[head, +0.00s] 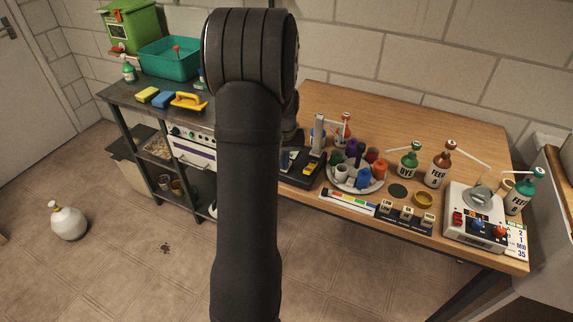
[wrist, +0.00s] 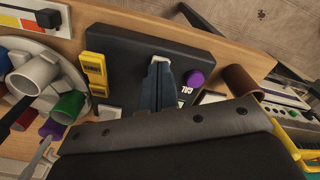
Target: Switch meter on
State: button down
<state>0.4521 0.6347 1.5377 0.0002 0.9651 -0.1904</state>
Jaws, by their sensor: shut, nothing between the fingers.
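A black device with a yellow display block, seemingly the meter (wrist: 130,48), fills the middle of the wrist view. The yellow block (wrist: 92,72) is on its left, and a purple knob (wrist: 195,79) marked CAL is on its right. My gripper (wrist: 160,64) is shut and empty, with its fingertips over the middle of the device. I cannot tell whether they touch it. The fingers hide part of its face, and no switch shows clearly. In the head view the black device (head: 289,162) is partly behind my arm, which hides my gripper.
A round white tray (head: 333,183) of coloured vials stands right of the device. Bottles and a white box (head: 457,230) with knobs stand farther right. A brown cylinder (wrist: 238,80) stands close by the purple knob. The wooden tabletop (head: 385,125) behind is clear.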

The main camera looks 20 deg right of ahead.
jog(key=shift+s+f, duration=0.15)
jog(key=shift+f, duration=0.1)
jog(key=shift+w+r, duration=0.2)
jog(key=shift+r, duration=3.4)
notch_tip(320, 180, down, 7)
jog(key=shift+f, duration=0.1)
jog(key=shift+r, duration=0.85)
